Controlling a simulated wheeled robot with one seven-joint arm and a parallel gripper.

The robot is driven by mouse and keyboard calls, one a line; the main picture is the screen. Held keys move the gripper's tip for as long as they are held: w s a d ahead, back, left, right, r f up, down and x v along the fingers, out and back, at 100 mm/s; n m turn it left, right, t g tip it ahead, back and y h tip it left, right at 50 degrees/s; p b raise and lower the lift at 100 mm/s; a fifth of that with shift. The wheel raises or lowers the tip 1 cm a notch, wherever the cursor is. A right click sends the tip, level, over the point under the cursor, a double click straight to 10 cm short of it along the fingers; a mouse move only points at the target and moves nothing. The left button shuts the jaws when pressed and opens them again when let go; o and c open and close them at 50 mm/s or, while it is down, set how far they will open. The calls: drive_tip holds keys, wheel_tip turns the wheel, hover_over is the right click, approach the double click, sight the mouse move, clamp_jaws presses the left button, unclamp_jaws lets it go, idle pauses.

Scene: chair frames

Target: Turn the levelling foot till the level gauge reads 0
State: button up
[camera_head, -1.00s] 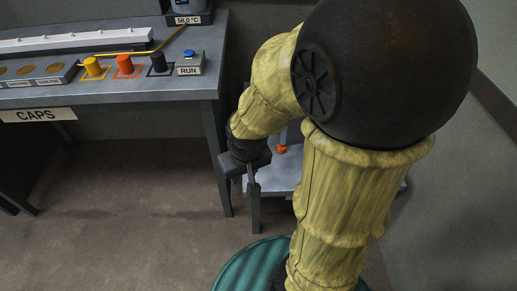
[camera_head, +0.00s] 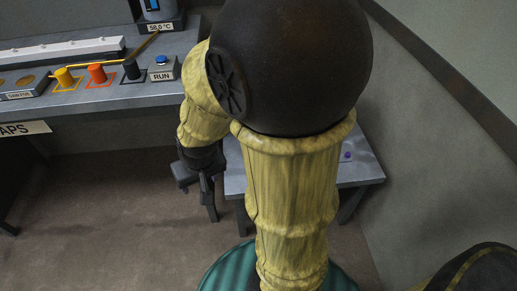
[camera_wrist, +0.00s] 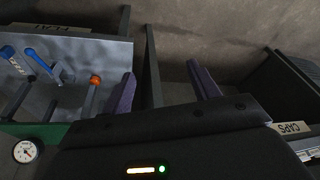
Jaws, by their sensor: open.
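My gripper (camera_head: 198,186) hangs at the left edge of a low grey table (camera_head: 362,172), beyond my arm. In the wrist view my gripper (camera_wrist: 160,70) is open, its two purple fingers spread with nothing held. A dark post (camera_wrist: 151,75), which looks like a table leg, shows between them, farther off. A small round white dial (camera_wrist: 25,151) with a needle is at lower left; its reading is too small to make out. I cannot pick out the levelling foot for sure. An orange-topped rod (camera_wrist: 95,82) stands on the grey surface left of the fingers.
Blue-handled parts (camera_wrist: 42,62) lie left of the orange rod. A workbench (camera_head: 110,100) holds coloured knobs and a RUN button box (camera_head: 162,69). A wall (camera_head: 440,120) is at the right. Bare floor (camera_head: 110,215) lies left of my gripper.

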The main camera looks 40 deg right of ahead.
drive_tip(key=w+d+f+m+t+h+b, duration=0.1)
drive_tip(key=w+d+f+m+t+b, duration=0.2)
drive_tip(key=w+m, duration=0.4)
drive_tip(key=w+d+f+m+h+b, duration=0.1)
drive_tip(key=w+d+f+m+b, duration=0.25)
drive_tip(key=w+m, duration=0.4)
drive_tip(key=w+d+f+m+t+h+b, duration=0.15)
drive_tip(key=w+m+b, duration=0.3)
drive_tip(key=m, duration=0.45)
drive_tip(key=d+f+m+g+h+b, duration=0.1)
drive_tip(key=d+m, duration=0.3)
drive_tip(key=m, duration=0.5)
drive_tip(key=d+f+m+g+h+b, duration=0.1)
drive_tip(key=d+f+m+g+h, duration=0.1)
drive_tip(key=m, duration=0.7)
drive_tip(key=s+d+f+m+g+h+b, duration=0.1)
drive_tip(key=d+f+m+g+h, duration=0.1)
drive_tip(key=d+f+m+g, duration=0.2)
drive_tip(key=d+f+m, duration=0.1)
drive_tip(key=d+m, duration=0.2)
drive_tip(key=m, duration=0.3)
drive_tip(key=shift+h, duration=0.35)
